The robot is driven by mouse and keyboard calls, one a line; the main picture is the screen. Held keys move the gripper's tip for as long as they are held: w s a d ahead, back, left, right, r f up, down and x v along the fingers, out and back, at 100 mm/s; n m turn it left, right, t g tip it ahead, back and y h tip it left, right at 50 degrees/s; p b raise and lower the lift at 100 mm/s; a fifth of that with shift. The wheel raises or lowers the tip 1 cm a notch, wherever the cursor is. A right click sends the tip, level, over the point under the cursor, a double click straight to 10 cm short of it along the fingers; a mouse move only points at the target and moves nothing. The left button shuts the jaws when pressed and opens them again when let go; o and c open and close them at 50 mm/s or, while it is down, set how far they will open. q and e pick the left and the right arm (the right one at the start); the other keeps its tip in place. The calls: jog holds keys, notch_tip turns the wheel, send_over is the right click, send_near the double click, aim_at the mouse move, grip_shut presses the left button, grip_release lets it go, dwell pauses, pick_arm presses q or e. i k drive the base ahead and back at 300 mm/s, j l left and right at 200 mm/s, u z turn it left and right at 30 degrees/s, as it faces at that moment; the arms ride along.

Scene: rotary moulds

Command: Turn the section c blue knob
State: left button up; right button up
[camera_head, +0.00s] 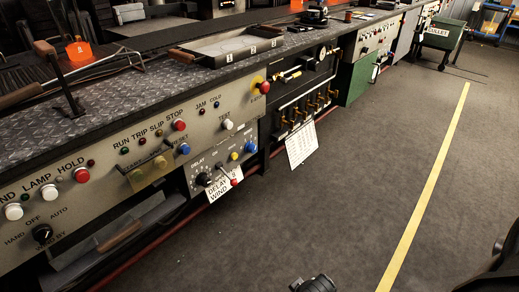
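Two blue knobs show on the front of the long grey console. One blue knob (183,149) sits beside the RESET label on the upper panel. The other blue knob (249,146) is on the lower DELAY panel (215,165), near a yellow knob (234,156). I see no readable "section c" label, so I cannot tell which section either belongs to. Dark machine parts, likely of my own arms, show at the bottom middle and at the right edge. No gripper fingers can be made out, and nothing touches the knobs.
Nearby are a red button (180,125), a white button (227,124) and a hanging DELAY WIND tag (221,187). A white sheet (301,145) hangs farther right. A metal tray (227,47) lies on the bench. The floor (300,220) before the console is clear, with a yellow line (430,185).

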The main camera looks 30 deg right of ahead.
aim_at(250, 147)
jog(key=l+u, duration=0.1)
jog(key=l, duration=0.4)
jog(key=k+l, duration=0.1)
jog(key=l, duration=0.35)
jog(key=l+u, duration=0.15)
jog(key=l, duration=0.35)
jog(key=k+l, duration=0.15)
jog(key=l, duration=0.3)
jog(key=k+l+u, duration=0.15)
jog(key=l, duration=0.8)
jog(key=k+l+u, duration=0.15)
jog(key=l, duration=0.3)
